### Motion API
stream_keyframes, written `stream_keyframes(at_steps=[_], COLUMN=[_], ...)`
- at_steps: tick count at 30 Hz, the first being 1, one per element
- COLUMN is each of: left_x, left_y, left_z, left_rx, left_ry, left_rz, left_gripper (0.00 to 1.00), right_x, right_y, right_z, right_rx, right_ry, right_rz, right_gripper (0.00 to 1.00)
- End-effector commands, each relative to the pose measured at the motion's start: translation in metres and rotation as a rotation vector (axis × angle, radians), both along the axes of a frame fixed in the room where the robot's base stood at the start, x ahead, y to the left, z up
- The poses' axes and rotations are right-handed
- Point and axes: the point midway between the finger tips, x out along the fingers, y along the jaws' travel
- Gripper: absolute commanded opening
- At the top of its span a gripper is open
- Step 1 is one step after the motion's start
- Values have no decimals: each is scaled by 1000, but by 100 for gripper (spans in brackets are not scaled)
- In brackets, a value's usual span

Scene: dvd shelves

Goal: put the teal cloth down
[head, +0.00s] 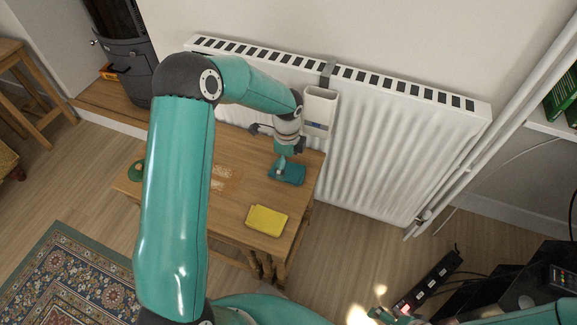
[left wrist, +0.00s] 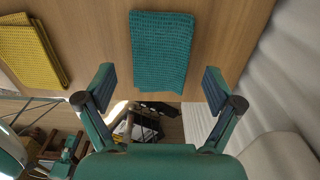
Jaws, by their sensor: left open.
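The teal cloth (head: 291,175) lies folded flat on the wooden table near its radiator-side edge. It also shows in the left wrist view (left wrist: 162,50) as a textured rectangle on the wood. My left gripper (head: 281,164) is over the cloth in the head view. In the left wrist view its fingers (left wrist: 158,82) are spread wide, with nothing between them, and the cloth lies beyond the fingertips. Part of my right arm shows at the bottom right of the head view, but its fingers are too unclear to read.
A folded yellow cloth (head: 267,219) lies on the table (head: 235,215), also seen at left in the wrist view (left wrist: 30,50). A white radiator (head: 375,135) stands close behind the table, with a white holder (head: 320,108) hanging on it. A power strip (head: 430,284) is at right.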

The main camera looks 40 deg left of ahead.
Motion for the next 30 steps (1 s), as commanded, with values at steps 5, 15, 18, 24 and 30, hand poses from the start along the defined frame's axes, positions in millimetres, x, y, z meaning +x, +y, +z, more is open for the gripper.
stream_keyframes(at_steps=[5,15,18,24,30], left_x=[1,1,1,1,1], left_y=[0,0,0,0,0], left_z=[42,90,94,95,95], left_rx=[1,0,0,0,0], left_ry=[-5,-1,-1,0,0], left_rz=[0,-1,-1,-1,-1], left_gripper=[92,92,92,92,92], right_x=[0,0,0,0,0], right_y=[0,0,0,0,0], right_z=[13,23,24,24,24], right_rx=[0,0,0,0,0], right_ry=[0,0,0,0,0], right_rz=[0,0,0,0,0], right_gripper=[98,98,98,98,98])
